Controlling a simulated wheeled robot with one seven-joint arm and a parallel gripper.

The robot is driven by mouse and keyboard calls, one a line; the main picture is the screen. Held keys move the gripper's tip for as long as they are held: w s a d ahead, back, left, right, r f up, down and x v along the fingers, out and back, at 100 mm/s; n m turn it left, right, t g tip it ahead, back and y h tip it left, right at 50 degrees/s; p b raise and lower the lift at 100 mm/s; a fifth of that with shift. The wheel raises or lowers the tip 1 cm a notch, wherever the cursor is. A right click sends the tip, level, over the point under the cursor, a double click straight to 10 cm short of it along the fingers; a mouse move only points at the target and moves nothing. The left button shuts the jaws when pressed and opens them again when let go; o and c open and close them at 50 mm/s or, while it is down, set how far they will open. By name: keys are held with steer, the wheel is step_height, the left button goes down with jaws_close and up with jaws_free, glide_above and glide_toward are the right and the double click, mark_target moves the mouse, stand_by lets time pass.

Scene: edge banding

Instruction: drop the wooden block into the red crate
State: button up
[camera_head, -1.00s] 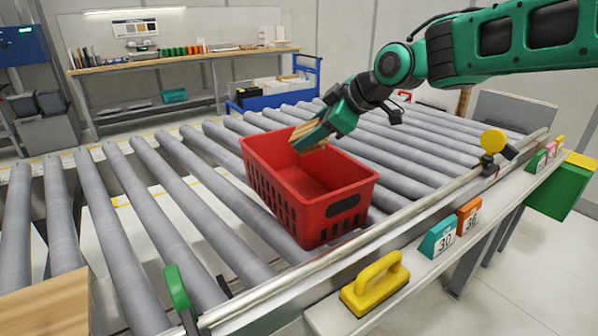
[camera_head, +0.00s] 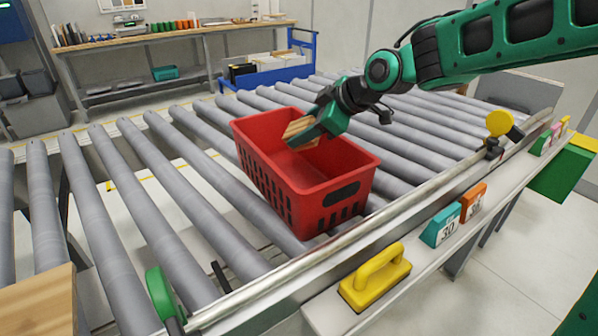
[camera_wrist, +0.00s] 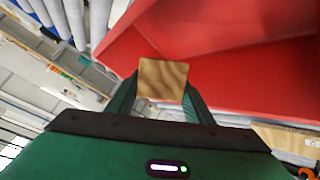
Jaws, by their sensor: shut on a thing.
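The red crate (camera_head: 338,195) stands on the roller conveyor near its front rail, with its open top facing up. My gripper (camera_head: 300,134) reaches in from the upper right and is over the crate's opening. It is shut on the wooden block (camera_head: 298,128), which sits between the fingers at about rim height or a little above. In the wrist view the wooden block (camera_wrist: 163,79) shows its square end between the two green fingers, with the red crate (camera_wrist: 235,65) filling the area beyond. The crate's floor is partly hidden by its front walls.
Grey rollers (camera_head: 190,205) surround the crate. A metal rail (camera_head: 330,262) runs along the front, with a yellow handled block (camera_head: 375,278) and teal (camera_head: 441,226) and orange (camera_head: 474,203) numbered pieces beside it. A yellow disc (camera_head: 499,122) stands on the rail at right. A wooden board (camera_head: 40,300) lies at lower left.

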steer(key=shift+f, duration=0.15)
steer(key=o, duration=1.2)
steer(key=shift+s, duration=0.1)
steer(key=shift+d, duration=0.1)
steer(key=v, duration=1)
steer(key=shift+d, duration=0.2)
steer(key=shift+s, duration=0.15)
